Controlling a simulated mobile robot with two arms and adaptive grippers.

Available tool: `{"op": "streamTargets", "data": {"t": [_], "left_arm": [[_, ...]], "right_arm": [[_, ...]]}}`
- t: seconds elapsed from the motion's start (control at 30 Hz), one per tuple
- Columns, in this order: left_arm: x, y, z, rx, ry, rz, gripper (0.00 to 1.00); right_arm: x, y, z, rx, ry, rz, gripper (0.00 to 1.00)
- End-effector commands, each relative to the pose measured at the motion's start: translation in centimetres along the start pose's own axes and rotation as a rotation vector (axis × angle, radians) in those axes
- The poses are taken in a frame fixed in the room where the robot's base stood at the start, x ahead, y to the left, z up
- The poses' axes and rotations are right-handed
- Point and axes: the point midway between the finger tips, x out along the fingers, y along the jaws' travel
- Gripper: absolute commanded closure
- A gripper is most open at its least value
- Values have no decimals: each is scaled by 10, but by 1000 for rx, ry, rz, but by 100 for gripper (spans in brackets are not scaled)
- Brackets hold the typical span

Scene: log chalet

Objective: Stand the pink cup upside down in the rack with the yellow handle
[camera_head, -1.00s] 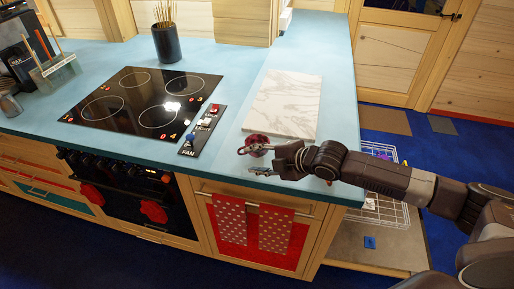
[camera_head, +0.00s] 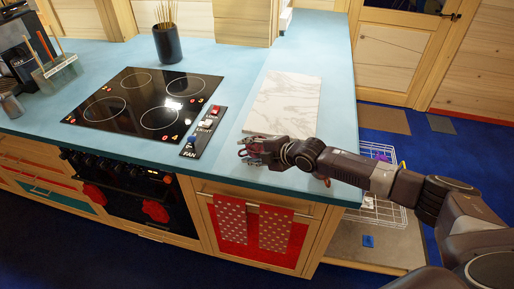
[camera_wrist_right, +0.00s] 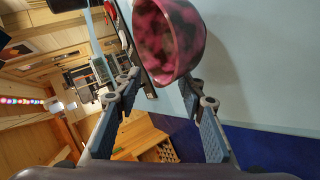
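The pink cup (camera_wrist_right: 168,38), mottled pink and dark, shows large in the right wrist view, just beyond and between my right fingertips. In the head view it is mostly hidden by my right gripper (camera_head: 254,150), which is low over the counter's front edge area, in front of the marble board. The fingers (camera_wrist_right: 163,82) are spread apart, and I see no clear grip on the cup. A white wire rack (camera_head: 384,213) stands below counter height at the right, partly behind my right arm. A small yellow part (camera_head: 403,165) shows at its far side. My left gripper is out of view.
The marble board (camera_head: 284,103) lies behind the gripper on the blue counter (camera_head: 232,88). The black cooktop (camera_head: 143,103) and switch panel (camera_head: 204,131) are to the left. Two red dotted towels (camera_head: 232,219) hang below. The counter's right edge lies between gripper and rack.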

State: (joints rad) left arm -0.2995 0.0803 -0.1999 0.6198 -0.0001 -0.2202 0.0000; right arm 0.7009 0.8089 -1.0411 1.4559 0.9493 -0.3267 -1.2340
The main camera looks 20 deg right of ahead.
Motion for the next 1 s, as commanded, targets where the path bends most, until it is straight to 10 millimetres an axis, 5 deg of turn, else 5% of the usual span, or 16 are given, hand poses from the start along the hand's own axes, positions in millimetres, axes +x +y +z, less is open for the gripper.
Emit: {"op": "streamTargets", "data": {"t": [0.3, 0.63, 1.0], "left_arm": [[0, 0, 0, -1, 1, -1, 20], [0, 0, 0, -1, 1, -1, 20], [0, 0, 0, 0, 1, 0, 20]], "right_arm": [[3, -1, 0, 1, 0, -1, 64], [3, -2, 0, 1, -1, -4, 100], [3, -4, 1, 1, -3, -8, 100]]}}
